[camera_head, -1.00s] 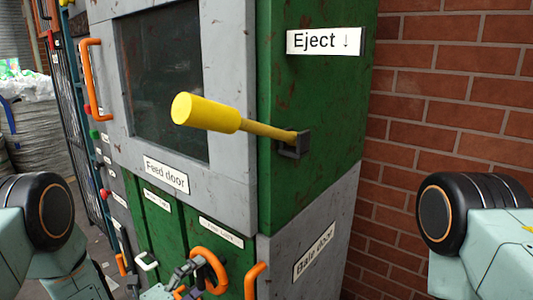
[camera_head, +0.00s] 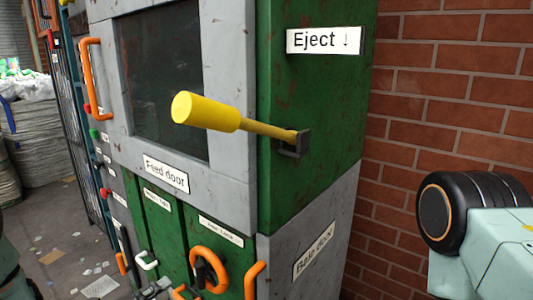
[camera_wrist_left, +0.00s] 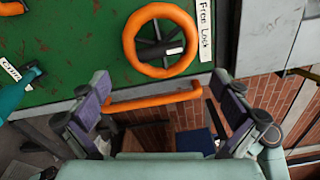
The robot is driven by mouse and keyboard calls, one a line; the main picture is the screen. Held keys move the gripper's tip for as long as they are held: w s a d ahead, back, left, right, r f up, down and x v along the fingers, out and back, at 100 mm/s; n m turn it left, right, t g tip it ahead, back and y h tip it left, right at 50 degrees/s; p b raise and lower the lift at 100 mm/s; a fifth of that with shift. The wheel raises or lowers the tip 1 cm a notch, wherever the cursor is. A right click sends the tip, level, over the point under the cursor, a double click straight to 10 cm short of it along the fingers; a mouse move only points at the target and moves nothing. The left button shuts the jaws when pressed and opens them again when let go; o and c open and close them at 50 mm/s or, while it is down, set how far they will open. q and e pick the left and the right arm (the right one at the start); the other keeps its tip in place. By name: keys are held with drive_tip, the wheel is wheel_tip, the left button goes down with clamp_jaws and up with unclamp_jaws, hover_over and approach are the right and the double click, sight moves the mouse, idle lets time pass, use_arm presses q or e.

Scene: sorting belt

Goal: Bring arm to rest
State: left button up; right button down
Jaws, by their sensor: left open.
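My left gripper (camera_wrist_left: 165,103) shows in the left wrist view with its two dark fingers spread wide, one at each side, and nothing held between them. Behind the gap lies an orange bar handle (camera_wrist_left: 155,101); I cannot tell how far beyond the fingertips it is. An orange handwheel (camera_wrist_left: 130,42) on the green panel is above the gap. In the head view the left gripper is at most a grey bit at the bottom edge, beside the orange wheel (camera_head: 212,250). My right gripper is out of view; only my right arm shows at the right edge.
A green and grey machine (camera_head: 240,185) fills the middle, with a yellow lever (camera_head: 208,113) sticking out under the Eject label (camera_head: 325,41). An orange handle (camera_head: 91,80) is at upper left. A brick wall (camera_head: 455,100) stands right. Littered floor (camera_head: 65,255) is open at left.

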sight(199, 279)
use_arm(q)
drive_tip(key=x, duration=0.9)
drive_tip(key=shift+s+d, duration=0.1)
drive_tip(key=shift+n, duration=0.4)
drive_tip(key=shift+s+a+n+b, duration=0.15)
drive_tip(key=shift+n+b, duration=0.25)
drive_tip(key=shift+n, duration=0.8)
drive_tip(key=n, duration=0.3)
drive_tip(key=shift+f+b, duration=0.1)
drive_tip(key=shift+b, duration=0.25)
drive_tip(key=shift+n, duration=1.2)
drive_tip(key=n+b, duration=0.1)
drive_tip(key=n, duration=0.2)
drive_tip(key=n+b, duration=0.1)
drive_tip(key=n, duration=0.5)
